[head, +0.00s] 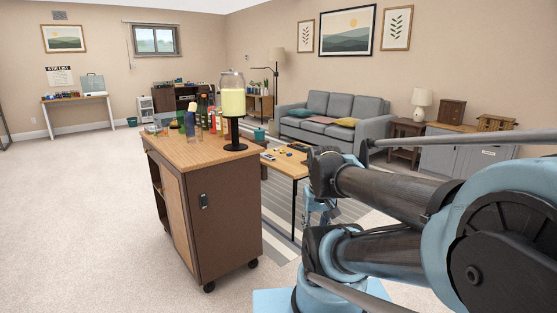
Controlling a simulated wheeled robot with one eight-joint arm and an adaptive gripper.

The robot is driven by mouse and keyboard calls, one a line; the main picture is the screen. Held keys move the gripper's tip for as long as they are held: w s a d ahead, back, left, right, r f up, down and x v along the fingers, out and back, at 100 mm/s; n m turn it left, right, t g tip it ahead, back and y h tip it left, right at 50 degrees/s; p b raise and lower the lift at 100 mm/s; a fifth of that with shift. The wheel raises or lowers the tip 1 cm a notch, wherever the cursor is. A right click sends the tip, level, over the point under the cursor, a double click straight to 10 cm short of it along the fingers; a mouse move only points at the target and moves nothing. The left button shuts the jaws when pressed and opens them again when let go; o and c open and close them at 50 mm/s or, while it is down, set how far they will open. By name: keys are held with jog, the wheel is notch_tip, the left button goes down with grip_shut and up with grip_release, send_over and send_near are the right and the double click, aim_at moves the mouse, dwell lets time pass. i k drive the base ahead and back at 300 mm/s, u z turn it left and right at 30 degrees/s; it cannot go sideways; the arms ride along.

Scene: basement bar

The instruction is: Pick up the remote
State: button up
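I cannot make out the remote for certain. A dark flat item (298,147) lies at the far side of the low wooden coffee table (285,168), too small to identify. Several small yellow and blue items lie near it. My arm fills the right side of the head view and hides part of the table's right end. Blue and dark parts that may be my gripper (319,207) show below the arm's dark joint, in front of the table. Its fingers are not clear, and I see nothing held there.
A wooden bar cart (227,222) with bottles and a drink dispenser (233,104) stands close at centre left, between me and part of the coffee table. A grey sofa (333,120) and grey cabinet (459,154) stand behind. Open carpet (75,215) lies at left.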

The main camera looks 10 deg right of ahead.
aim_at(273, 159)
jog(key=z, duration=0.5)
jog(key=i, duration=0.9)
jog(key=z, duration=0.75)
jog(key=i, duration=1.15)
jog(key=u, duration=0.6)
jog(key=i, duration=1.3)
jog(key=u, duration=0.7)
